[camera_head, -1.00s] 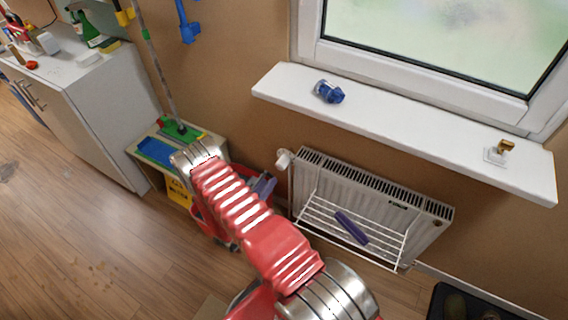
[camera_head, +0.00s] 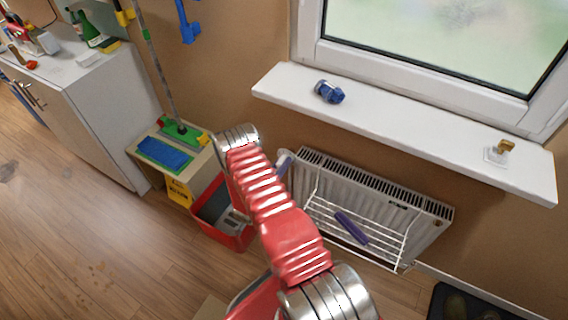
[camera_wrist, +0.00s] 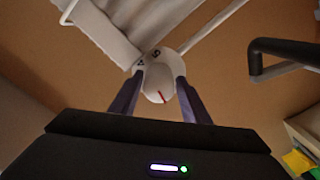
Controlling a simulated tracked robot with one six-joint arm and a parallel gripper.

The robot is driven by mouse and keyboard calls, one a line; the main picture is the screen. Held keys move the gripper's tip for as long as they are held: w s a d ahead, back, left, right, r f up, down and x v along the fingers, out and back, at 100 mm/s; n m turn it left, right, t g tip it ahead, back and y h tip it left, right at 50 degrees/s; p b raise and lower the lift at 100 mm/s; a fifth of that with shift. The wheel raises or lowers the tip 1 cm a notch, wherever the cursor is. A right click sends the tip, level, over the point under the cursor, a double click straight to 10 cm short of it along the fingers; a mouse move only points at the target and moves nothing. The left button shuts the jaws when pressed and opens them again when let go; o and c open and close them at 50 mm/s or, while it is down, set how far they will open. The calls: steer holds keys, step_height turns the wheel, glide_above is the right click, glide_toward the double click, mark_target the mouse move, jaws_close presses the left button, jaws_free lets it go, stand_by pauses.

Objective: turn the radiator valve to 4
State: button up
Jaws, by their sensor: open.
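The radiator valve (camera_wrist: 158,66) is a white round knob with dark figures, one looking like a 5, and a red line on it. It sits between the two purple-grey fingers of my gripper (camera_wrist: 160,84) in the wrist view. The fingers are apart, one on each side of the knob; I cannot tell whether they touch it. In the head view my arm hides the valve, and one finger (camera_head: 284,164) shows by the left end of the white radiator (camera_head: 430,222).
A wire rack (camera_head: 318,213) with a purple item (camera_head: 351,228) hangs on the radiator. The windowsill (camera_head: 400,128) juts out above. A red bucket (camera_head: 241,241) stands left of my arm. A dark bent bar (camera_wrist: 258,62) is at the right in the wrist view.

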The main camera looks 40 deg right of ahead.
steer(key=shift+c, duration=0.6)
steer(key=c, duration=0.6)
steer(key=shift+w+d, duration=0.1)
steer(key=shift+d, duration=0.25)
steer(key=shift+c, duration=0.2)
steer(key=shift+a, duration=0.4)
steer(key=shift+a+m, duration=0.1)
steer(key=shift+m, duration=0.2)
